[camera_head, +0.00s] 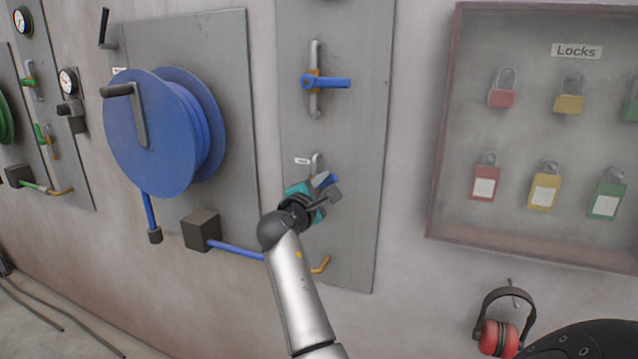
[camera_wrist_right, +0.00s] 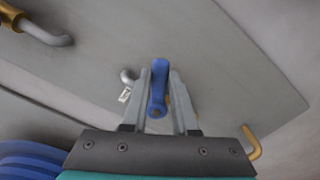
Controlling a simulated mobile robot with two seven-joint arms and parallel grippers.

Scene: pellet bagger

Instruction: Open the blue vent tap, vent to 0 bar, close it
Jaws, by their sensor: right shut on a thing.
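The blue vent tap handle (camera_head: 326,180) is on the lower part of a grey panel, below a small white tag (camera_head: 302,161). My right gripper (camera_head: 324,190) is at it and hides most of the tap body. In the right wrist view the blue handle (camera_wrist_right: 159,82) stands between the two fingers (camera_wrist_right: 159,100), which are shut on it. A short grey pipe end (camera_wrist_right: 127,75) and its tag show beside the left finger. The brass outlet (camera_head: 320,265) curves out below the tap. My left gripper is in neither view.
Another blue tap (camera_head: 325,82) sits higher on the panel, its handle across the pipe. Right are a lock cabinet (camera_head: 445,130) and red ear defenders (camera_head: 500,335).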

